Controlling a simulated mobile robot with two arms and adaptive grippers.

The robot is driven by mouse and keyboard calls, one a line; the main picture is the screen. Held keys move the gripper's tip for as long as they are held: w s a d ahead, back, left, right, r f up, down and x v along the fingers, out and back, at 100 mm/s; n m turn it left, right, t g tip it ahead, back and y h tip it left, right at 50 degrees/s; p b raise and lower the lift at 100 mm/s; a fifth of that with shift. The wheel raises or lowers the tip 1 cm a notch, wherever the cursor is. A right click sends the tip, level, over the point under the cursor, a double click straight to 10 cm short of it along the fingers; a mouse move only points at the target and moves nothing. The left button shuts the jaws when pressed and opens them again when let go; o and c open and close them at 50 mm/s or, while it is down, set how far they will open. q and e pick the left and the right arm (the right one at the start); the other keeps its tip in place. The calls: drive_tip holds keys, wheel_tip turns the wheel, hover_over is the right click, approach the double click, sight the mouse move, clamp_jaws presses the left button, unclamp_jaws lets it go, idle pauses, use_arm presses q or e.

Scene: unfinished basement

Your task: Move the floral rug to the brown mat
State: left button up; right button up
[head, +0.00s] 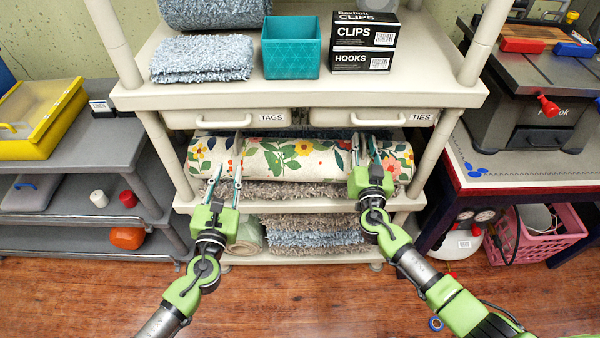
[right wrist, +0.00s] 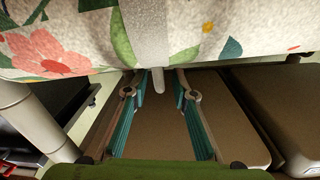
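The floral rug (head: 300,160) is a rolled cream roll with red, orange and yellow flowers and green leaves. It lies lengthwise on the shelf below the drawers, and its patterned side fills the top of the right wrist view (right wrist: 75,45). My left gripper (head: 229,160) has its fingers spread in front of the rug's left part. My right gripper (head: 364,148) is at the rug's right part, fingers apart. Contact with the rug is unclear. I cannot identify a brown mat.
Drawers (head: 392,118) sit close above the rug. Shaggy folded rugs (head: 310,238) lie on the bottom shelf. A teal box (head: 291,48) stands on top. A grey shelf unit (head: 65,150) is left; a workbench (head: 490,175) is right. The wooden floor (head: 280,300) in front is clear.

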drive_tip(key=s, duration=1)
drive_tip(key=shift+s+a, duration=0.25)
